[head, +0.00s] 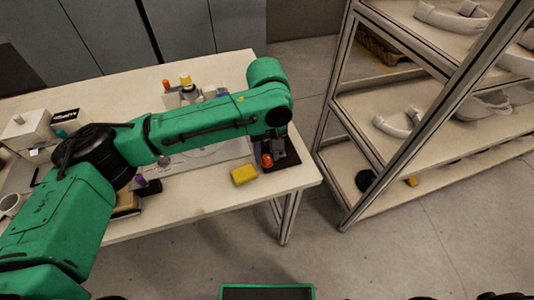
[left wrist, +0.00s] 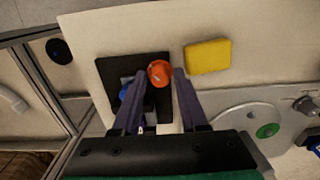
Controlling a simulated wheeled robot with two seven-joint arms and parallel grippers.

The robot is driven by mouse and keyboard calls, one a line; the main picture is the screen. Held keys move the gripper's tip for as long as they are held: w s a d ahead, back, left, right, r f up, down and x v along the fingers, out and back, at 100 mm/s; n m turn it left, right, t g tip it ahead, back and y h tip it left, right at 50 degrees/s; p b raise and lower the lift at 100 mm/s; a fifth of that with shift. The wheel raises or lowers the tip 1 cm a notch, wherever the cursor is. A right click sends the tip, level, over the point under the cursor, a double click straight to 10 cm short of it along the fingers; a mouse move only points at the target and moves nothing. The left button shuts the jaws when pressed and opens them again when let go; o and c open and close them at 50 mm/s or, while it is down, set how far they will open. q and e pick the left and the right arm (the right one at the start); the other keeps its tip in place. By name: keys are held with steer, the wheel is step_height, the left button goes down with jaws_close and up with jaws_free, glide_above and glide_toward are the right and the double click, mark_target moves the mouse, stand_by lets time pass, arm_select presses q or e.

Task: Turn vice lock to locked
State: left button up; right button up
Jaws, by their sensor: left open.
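The vice (left wrist: 150,101) stands on a black square base (left wrist: 107,72) near the table corner, partly hidden by my fingers in the left wrist view. A round orange knob (left wrist: 159,72) sits on it and also shows in the head view (head: 267,160); I take it for the vice lock. Its lock position cannot be told. A blue part (left wrist: 124,92) shows beside the left finger. My left gripper (left wrist: 158,76) is open, pointing down, with its fingertips on either side of the orange knob. Whether they touch it is unclear. My right gripper is not in view.
A yellow block (head: 244,175) lies on the table (head: 215,200) beside the vice. A grey fixture plate (left wrist: 238,120) with a green button (left wrist: 267,131) is close by. A metal shelf rack (head: 340,120) with white helmet parts stands to the right, across a floor gap.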

arm_select(q)
steer(key=shift+f, duration=0.2)
jaws_close()
steer(key=shift+r, duration=0.1)
steer(key=shift+r+m+p, duration=0.15)
steer(key=shift+m+p, duration=0.15)
steer(key=shift+p, duration=0.45)
steer(key=m+p, duration=0.9)
steer(key=p, duration=0.2)
steer(key=shift+w+r+p, duration=0.1)
steer(key=shift+p, duration=0.2)
steer(key=m+p, duration=0.3)
steer(key=m, duration=0.1)
steer(key=shift+w+a+f+m+p, duration=0.1)
steer(key=shift+m+p, duration=0.3)
steer(key=shift+m, duration=0.7)
steer(key=shift+w+f+m+p, duration=0.1)
steer(key=shift+m+p, duration=0.3)
steer(key=shift+m, duration=0.7)
